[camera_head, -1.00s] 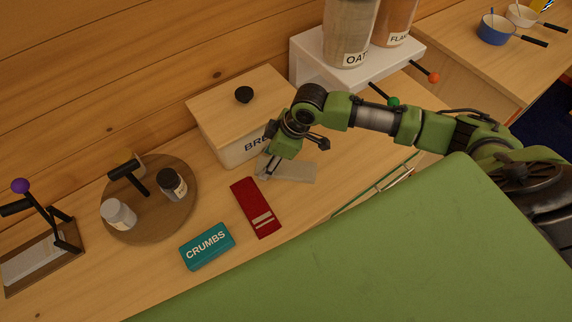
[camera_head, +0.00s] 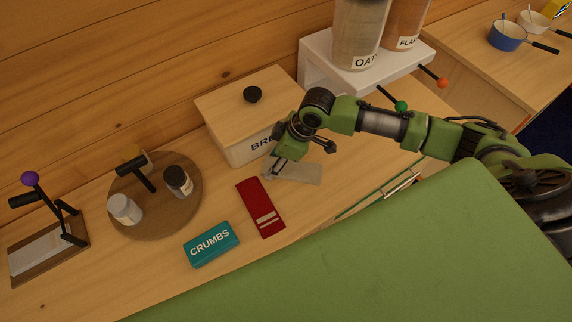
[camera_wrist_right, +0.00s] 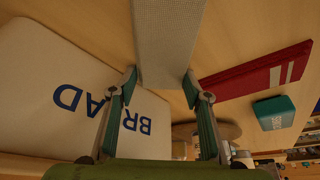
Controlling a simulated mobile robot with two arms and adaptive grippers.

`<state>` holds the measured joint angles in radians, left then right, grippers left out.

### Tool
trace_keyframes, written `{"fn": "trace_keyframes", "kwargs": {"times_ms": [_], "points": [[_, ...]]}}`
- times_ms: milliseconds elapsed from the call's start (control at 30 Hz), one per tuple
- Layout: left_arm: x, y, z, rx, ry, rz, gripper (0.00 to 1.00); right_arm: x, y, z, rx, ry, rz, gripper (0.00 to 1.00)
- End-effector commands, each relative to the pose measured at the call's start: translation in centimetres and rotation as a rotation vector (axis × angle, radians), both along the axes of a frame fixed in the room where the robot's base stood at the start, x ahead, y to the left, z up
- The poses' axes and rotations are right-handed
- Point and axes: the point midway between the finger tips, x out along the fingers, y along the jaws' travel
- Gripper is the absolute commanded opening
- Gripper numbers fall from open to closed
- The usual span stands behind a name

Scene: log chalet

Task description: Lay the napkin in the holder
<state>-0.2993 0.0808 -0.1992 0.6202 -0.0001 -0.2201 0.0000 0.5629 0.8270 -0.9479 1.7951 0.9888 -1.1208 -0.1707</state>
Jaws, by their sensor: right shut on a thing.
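A pale grey woven napkin (camera_head: 298,174) lies on the wooden counter in front of the bread box; it also shows in the right wrist view (camera_wrist_right: 168,40). My right gripper (camera_head: 274,172) is shut on its left end, with the napkin between the fingertips in the right wrist view (camera_wrist_right: 160,85). The napkin looks flat and low; I cannot tell whether it is lifted. The holder (camera_head: 48,248) stands at the far left: a wooden base with a pale sheet or stack on it and a black hinged arm with a purple knob. My left gripper is not in view.
A red striped cloth (camera_head: 261,207) and a teal CRUMBS box (camera_head: 211,243) lie between napkin and holder. The bread box (camera_head: 230,105) stands close behind my gripper. A green panel (camera_head: 400,250) fills the front.

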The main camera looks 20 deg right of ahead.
Motion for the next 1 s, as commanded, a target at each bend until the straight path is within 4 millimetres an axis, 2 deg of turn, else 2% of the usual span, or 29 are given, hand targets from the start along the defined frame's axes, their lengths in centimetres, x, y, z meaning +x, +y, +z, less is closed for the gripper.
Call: {"fn": "trace_keyframes", "kwargs": {"times_ms": [167,267,400,567,767,1000], "points": [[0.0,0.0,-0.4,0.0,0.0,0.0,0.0,0.0,0.0,0.2,-0.001,-0.001,0.001,0.27],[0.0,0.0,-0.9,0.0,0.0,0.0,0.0,0.1,0.0,1.0,-0.001,-0.002,0.0,0.27],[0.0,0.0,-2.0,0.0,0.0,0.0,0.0,0.2,0.0,3.1,0.0,-0.006,0.001,0.27],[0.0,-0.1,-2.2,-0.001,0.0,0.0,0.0,-2.0,0.1,5.5,-0.001,-0.003,0.003,0.27],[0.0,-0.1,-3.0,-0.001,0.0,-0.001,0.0,-5.3,0.4,9.6,-0.003,-0.005,0.003,0.27],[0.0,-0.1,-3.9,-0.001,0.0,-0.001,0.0,-10.2,0.9,11.4,-0.002,-0.001,0.002,0.27]]}}
